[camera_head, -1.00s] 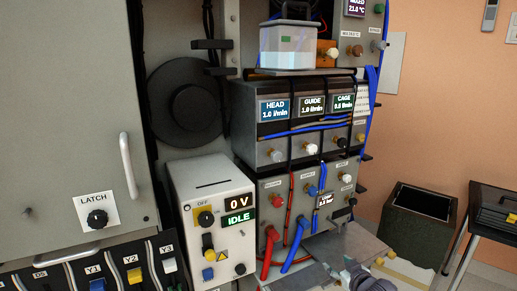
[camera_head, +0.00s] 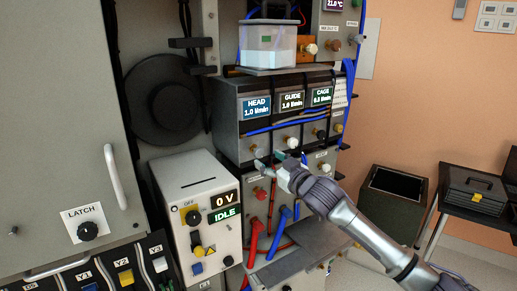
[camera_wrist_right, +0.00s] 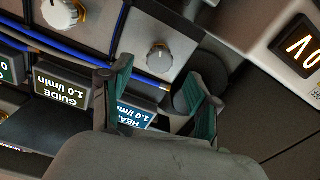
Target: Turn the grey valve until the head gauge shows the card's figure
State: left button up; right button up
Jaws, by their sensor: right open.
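The head gauge (camera_head: 257,107) is a blue display reading 1.0 l/min on the grey flow panel. It shows upside down in the right wrist view (camera_wrist_right: 137,114), partly behind a finger. The grey valve (camera_head: 257,151) is a small round knob below it. In the right wrist view the grey valve (camera_wrist_right: 159,58) lies just beyond the gap between the fingertips. My right gripper (camera_head: 270,160) is open and empty, close to the grey valve and apart from it. A white printed card (camera_head: 340,92) hangs right of the panel; its text is too small to read. My left gripper is out of view.
A white-capped valve (camera_head: 292,142) and a dark valve (camera_head: 320,134) sit to the right under the guide and cage gauges. Blue hoses (camera_head: 285,126) cross the panel between gauges and valves. The white 0 V box (camera_head: 200,205) stands at lower left.

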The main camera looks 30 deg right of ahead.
aim_at(261, 154)
jog(key=w+p, duration=0.1)
jog(key=w, duration=0.5)
jog(key=shift+w+p, duration=0.15)
jog(key=shift+p, duration=0.15)
jog(key=c, duration=1.2)
jog(key=shift+o, duration=0.2)
jog(key=n+p, duration=0.1)
jog(key=n, duration=0.3)
jog(key=shift+n, duration=0.3)
jog(key=n+p, duration=0.1)
jog(key=n, duration=0.4)
jog(key=shift+n, duration=0.3)
